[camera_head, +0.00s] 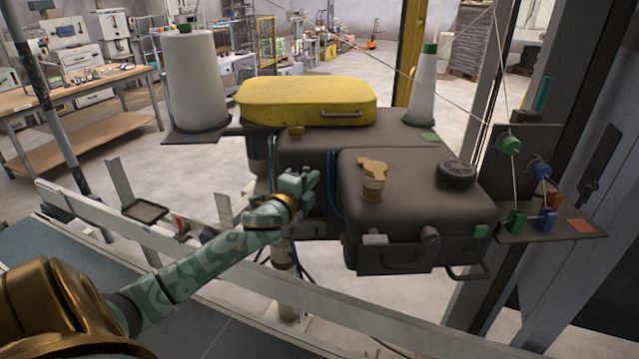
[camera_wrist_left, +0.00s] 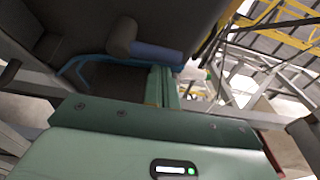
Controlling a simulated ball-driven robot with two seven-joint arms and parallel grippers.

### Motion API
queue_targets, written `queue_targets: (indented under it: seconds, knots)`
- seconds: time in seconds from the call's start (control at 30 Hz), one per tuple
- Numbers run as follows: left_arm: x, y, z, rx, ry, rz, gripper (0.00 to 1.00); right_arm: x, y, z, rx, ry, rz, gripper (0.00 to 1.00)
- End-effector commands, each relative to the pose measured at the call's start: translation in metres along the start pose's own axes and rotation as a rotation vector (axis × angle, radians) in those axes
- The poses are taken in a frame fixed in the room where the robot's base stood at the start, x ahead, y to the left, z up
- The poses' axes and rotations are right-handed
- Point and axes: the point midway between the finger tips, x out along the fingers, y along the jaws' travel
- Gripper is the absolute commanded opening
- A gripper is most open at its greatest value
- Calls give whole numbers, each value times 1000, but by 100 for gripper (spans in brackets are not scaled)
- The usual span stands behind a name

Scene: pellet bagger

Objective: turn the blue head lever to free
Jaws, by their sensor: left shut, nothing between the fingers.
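The blue head lever (camera_wrist_left: 157,53) shows in the left wrist view as a blue bar running right from a grey round hub (camera_wrist_left: 121,36) on the dark machine head. In the head view I cannot make it out; my left gripper and the head's side hide that spot. The dark grey machine head (camera_head: 420,195) hangs right of centre. My left gripper (camera_head: 311,178) is at the head's left side, its fingers shut and empty. In the wrist view its green fingers (camera_wrist_left: 160,85) end at or close to the lever; I cannot tell if they touch. My right gripper is not in view.
Blue tubes (camera_head: 333,185) run down the head's left side, close to my gripper. A yellow cover (camera_head: 305,101) and two thread cones (camera_head: 195,78) sit above and behind. A pale rail (camera_head: 350,310) crosses in front, below the arm.

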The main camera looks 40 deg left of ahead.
Motion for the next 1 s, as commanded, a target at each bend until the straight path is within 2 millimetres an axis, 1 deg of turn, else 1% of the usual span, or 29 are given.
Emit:
queue_targets:
  seconds: [0.1,0.43,1.0]
  knots:
    - [-1,0,3,0,1,0,0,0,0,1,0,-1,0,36]
    - [-2,0,3,-3,1,-1,0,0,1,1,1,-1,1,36]
    - [-4,0,6,-84,1,-48,0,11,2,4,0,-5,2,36]
